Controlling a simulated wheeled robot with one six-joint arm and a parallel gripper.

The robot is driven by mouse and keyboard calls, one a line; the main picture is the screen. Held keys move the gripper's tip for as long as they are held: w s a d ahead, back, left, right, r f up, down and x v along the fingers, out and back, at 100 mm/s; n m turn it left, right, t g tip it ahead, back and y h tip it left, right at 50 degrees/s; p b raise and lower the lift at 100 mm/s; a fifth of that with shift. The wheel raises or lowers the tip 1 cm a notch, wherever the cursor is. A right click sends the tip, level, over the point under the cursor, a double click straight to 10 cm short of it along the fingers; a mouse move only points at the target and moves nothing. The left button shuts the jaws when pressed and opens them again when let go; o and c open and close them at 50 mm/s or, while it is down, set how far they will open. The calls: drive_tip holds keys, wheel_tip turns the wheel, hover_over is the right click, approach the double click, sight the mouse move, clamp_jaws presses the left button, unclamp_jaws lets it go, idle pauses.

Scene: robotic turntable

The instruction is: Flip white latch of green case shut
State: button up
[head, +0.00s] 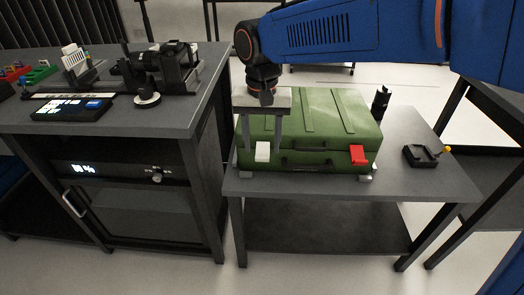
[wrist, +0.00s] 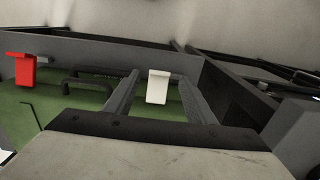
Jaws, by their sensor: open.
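The green case (head: 325,115) lies on the low grey table, with a black handle (head: 310,160) on its front face. The white latch (head: 262,151) is at the left of that front face, and the red latch (head: 357,155) is at the right. My gripper (head: 263,148) is open over the left part of the case, fingers pointing down. In the wrist view, the white latch (wrist: 158,87) shows between the two open fingers (wrist: 157,92), with a gap on each side. The red latch (wrist: 22,68) is at the far left there. I cannot tell whether the fingers touch the case.
A taller grey bench (head: 180,115) stands close at the left, with black devices and a display on top. A black tray (head: 419,156) and a small black holder (head: 380,101) are on the low table (head: 400,185) right of the case.

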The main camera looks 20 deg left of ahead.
sight(262, 156)
drive_tip(key=shift+f, duration=1.65)
drive_tip(key=c, duration=1)
drive_tip(key=shift+c, duration=0.2)
